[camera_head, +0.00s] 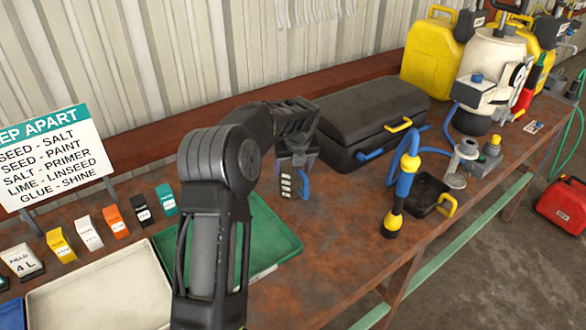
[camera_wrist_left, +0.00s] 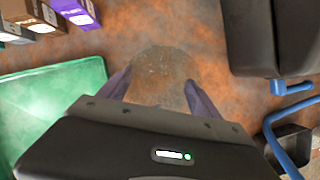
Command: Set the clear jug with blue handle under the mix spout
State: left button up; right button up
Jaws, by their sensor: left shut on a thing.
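The clear jug (camera_head: 289,184) hangs below my left gripper (camera_head: 297,150), with its blue handle (camera_head: 305,185) on the right and pale marks on its side. In the left wrist view my left gripper (camera_wrist_left: 160,92) has its fingers either side of the clear jug (camera_wrist_left: 160,70) and is shut on it. Whether the jug touches the bench is hard to tell. No spout is labelled as the mix spout; a grey fitting (camera_head: 468,148) with a blue hose stands at the right of the bench. My right gripper is not in view.
A green tray (camera_head: 277,222) lies left of the jug and a black lidded case (camera_head: 365,125) behind it. A blue and yellow hose piece (camera_head: 404,185) and a black pan (camera_head: 430,190) stand to the right. Bare bench lies between. A yellow can (camera_head: 432,60) is farther back.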

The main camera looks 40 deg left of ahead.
pick_arm(q)
jog(key=shift+f, duration=0.6)
jog(key=o, duration=1.4)
jog(key=shift+f, duration=0.1)
jog(key=shift+o, duration=0.2)
jog(key=b+v, duration=0.2)
jog(key=v, duration=1)
jog(key=shift+o, duration=0.4)
